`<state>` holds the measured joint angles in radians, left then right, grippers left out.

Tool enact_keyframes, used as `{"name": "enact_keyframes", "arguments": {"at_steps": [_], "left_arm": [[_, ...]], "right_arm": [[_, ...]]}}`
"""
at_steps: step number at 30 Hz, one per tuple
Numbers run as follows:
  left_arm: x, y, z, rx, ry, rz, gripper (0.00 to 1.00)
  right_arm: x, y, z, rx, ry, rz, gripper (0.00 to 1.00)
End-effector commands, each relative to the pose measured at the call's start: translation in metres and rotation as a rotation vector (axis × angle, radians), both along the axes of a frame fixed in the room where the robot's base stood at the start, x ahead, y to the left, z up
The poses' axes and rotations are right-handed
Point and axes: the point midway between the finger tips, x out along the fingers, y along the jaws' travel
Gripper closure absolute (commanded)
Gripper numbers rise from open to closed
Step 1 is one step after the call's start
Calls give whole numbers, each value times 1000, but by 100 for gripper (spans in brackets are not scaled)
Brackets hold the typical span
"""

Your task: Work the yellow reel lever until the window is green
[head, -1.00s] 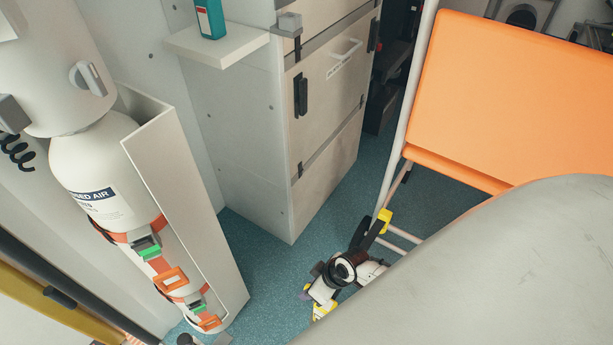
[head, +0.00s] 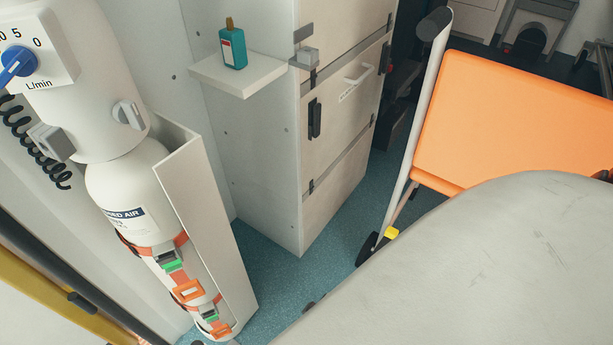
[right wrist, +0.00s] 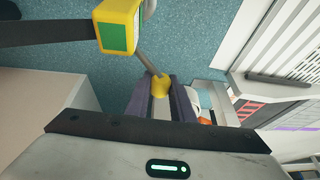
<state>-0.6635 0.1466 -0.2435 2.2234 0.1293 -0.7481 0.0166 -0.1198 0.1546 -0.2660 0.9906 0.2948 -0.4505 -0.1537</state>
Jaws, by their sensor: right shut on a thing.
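In the right wrist view a yellow reel box (right wrist: 120,26) shows at the top, with a green panel on its face. A thin grey lever rod (right wrist: 146,60) runs from near it down to a yellow knob (right wrist: 161,84). My right gripper (right wrist: 162,97) has its two purple fingers shut on this knob. A dark strap runs from the box to the left edge. In the head view the reel, the lever and my right gripper are not visible. My left gripper shows in neither current view.
In the head view a white cylinder (head: 120,185) stands in a bracket at left. A white cabinet (head: 335,140) has a shelf (head: 238,76) holding a teal bottle (head: 232,48). An orange seat (head: 515,120) is at right. Blue floor (head: 280,275) shows between them.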

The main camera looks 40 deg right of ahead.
Motion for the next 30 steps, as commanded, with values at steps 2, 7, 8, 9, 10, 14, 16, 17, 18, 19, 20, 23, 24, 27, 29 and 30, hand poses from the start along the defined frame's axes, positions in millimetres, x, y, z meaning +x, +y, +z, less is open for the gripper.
{"name": "enact_keyframes", "arguments": {"at_steps": [2, 7, 8, 9, 10, 14, 16, 17, 18, 19, 20, 23, 24, 27, 29, 30], "left_arm": [[0, 0, 0, 0, 0, 0, 56], [0, 0, 0, -1, 0, 1, 56], [0, 0, 0, -1, 0, 1, 56], [0, 0, 0, -1, 0, 1, 56], [0, 0, 0, -1, 0, 1, 56], [0, 0, 0, -1, 0, 0, 56], [0, 0, 0, -1, 0, 0, 56], [0, 0, 0, -1, 0, 0, 56], [0, 0, 0, -1, 0, 0, 56], [0, 0, 0, -1, 0, 0, 56], [0, 0, 0, -1, 0, 0, 56], [0, 0, 0, -1, 0, 0, 56], [0, 0, 0, -1, 0, 0, 56], [0, 0, 1, -1, -1, 1, 56], [1, 0, 5, -2, -5, 2, 56], [1, 2, 8, -2, -14, 9, 56]], "right_arm": [[-4, 4, -3, 4, 9, 0, 100], [-5, 4, -4, 4, 10, 0, 100], [-5, 4, -4, 3, 10, -1, 100], [-5, 4, -4, 3, 10, -1, 100], [-5, 4, -4, 3, 10, -1, 100], [-5, 3, -4, 3, 10, -1, 100], [-5, 3, -3, 1, 10, 0, 71], [-5, 3, -3, 1, 10, 0, 66], [-4, 3, -3, 2, 9, 0, 60], [-4, 2, -3, 1, 7, -1, 60], [-4, 2, -3, 1, 7, 0, 60], [-3, 2, -2, 0, 5, 0, 60], [-2, 2, -2, 0, 5, 0, 60], [-2, 1, -1, -1, 4, 0, 60], [-2, 1, 2, -1, 3, 0, 60], [-3, 1, 6, -1, 3, 0, 60]]}}
